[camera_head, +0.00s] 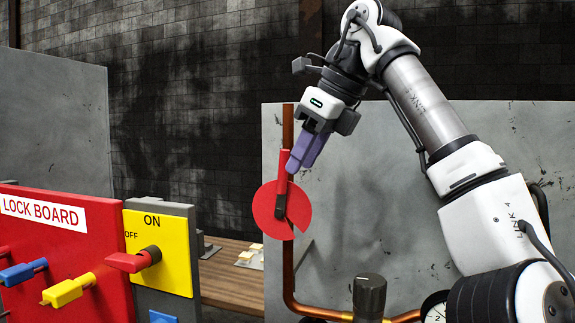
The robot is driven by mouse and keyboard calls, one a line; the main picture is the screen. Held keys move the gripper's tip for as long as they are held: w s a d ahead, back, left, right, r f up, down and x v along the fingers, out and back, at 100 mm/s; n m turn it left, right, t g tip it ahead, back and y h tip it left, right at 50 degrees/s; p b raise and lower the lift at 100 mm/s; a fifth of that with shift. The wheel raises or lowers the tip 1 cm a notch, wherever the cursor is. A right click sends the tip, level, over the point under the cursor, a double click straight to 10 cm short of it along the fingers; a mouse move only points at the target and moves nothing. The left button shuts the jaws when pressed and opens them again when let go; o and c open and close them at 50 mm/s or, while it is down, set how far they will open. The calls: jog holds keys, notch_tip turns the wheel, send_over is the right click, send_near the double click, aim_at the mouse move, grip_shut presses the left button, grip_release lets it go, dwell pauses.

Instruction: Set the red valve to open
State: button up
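The red valve is mounted on a vertical copper pipe (287,125) in front of a grey panel. Its red handle (282,165) points up, nearly in line with the pipe. My gripper (294,166) has purple fingers that reach down from the upper right. Their tips are right beside the handle's right edge in the picture. I cannot tell whether they touch it. The fingers overlap in this view, so their gap is hidden.
A red lock board (85,265) with blue and yellow pegs stands at left. Beside it is a yellow ON/OFF plate (175,250) with a red switch lever (125,263). A dark knob (369,296) and a gauge (435,309) are low, near my arm.

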jog(key=s+d, duration=0.6)
jog(key=d, duration=0.1)
jog(key=shift+w, duration=0.1)
